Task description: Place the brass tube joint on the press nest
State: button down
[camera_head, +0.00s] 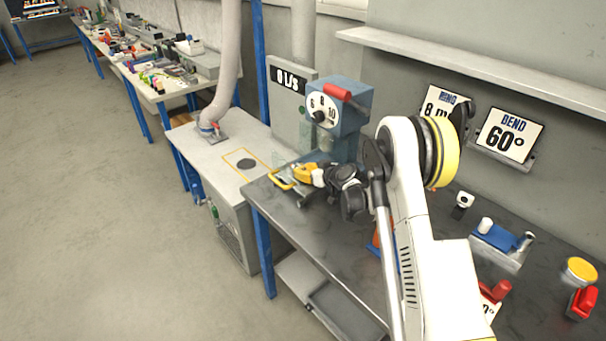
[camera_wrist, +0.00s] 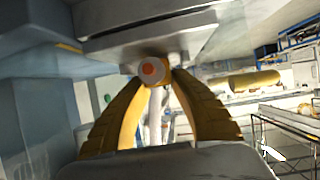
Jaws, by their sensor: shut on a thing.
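In the wrist view, the fingertips (camera_wrist: 151,72) are closed on a small round piece (camera_wrist: 150,69), pale with an orange-red centre. I take it to be the brass tube joint, seen end-on. It is close to a grey metal block (camera_wrist: 150,42) just beyond; I cannot tell whether they touch. The blue machine (camera_head: 343,115) has a dial and a red handle and looks like the press. Its nest cannot be made out clearly.
A white bench (camera_head: 200,150) with a marked square and a grey hose stands left of the machine. On the dark bench (camera_head: 340,245), a blue-topped fixture (camera_head: 497,240) and red-handled parts (camera_head: 583,302) stand to the right. A shelf (camera_head: 480,65) runs above. Floor at left is clear.

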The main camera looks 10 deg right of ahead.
jog(key=shift+r, duration=0.15)
jog(key=shift+f, duration=0.2)
jog(key=c, duration=1.2)
grip_release()
